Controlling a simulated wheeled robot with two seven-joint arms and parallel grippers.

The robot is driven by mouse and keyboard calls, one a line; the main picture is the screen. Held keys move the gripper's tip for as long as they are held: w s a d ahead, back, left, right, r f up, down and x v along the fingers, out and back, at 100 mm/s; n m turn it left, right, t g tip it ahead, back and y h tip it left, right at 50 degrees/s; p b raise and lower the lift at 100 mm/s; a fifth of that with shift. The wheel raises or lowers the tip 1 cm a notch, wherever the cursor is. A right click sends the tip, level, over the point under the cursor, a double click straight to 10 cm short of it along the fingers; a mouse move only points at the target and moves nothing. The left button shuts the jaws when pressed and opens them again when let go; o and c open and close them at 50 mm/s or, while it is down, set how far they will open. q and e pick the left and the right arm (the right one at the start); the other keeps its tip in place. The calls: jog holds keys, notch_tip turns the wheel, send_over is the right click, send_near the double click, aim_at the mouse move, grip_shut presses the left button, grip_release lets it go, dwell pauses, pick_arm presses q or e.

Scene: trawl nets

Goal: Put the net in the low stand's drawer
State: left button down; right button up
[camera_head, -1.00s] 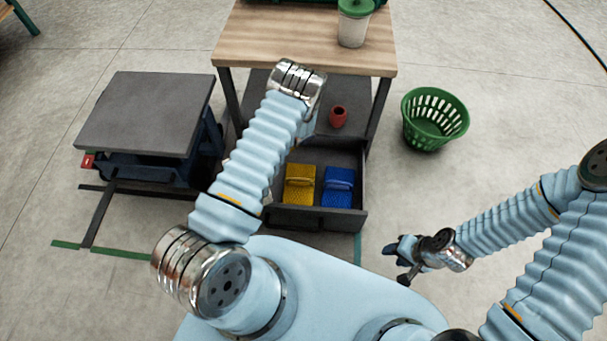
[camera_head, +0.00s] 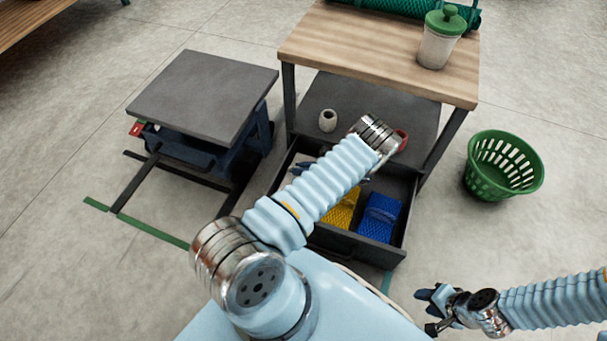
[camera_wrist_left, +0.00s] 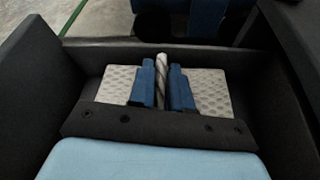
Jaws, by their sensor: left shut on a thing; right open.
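The low stand's drawer (camera_head: 349,243) is pulled open, with a yellow mesh bundle (camera_head: 342,212) and a blue mesh bundle (camera_head: 380,215) inside. My left gripper (camera_head: 303,170) is at the drawer's left part, partly hidden by its arm. In the left wrist view, my left gripper (camera_wrist_left: 162,88) is shut on the upright white roped handle of a pale grey mesh net (camera_wrist_left: 207,90). The net lies between the drawer's dark walls (camera_wrist_left: 35,88); whether it touches the floor I cannot tell. My right gripper (camera_head: 432,312) is open and empty, right of the drawer.
The stand's wooden top (camera_head: 375,50) carries a green-lidded jar (camera_head: 437,48) and a green net roll (camera_head: 400,8). A white spool (camera_head: 327,120) and a red piece (camera_head: 402,138) sit on its shelf. A grey lift table (camera_head: 200,95) stands left, a green basket (camera_head: 503,168) right.

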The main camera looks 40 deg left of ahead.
pick_arm(q)
jog(key=shift+f, duration=1.05)
jog(key=shift+f, duration=0.1)
jog(key=c, duration=1.1)
grip_release()
jog(key=shift+o, duration=0.2)
jog(key=v, duration=1.2)
jog(key=shift+b, duration=0.35)
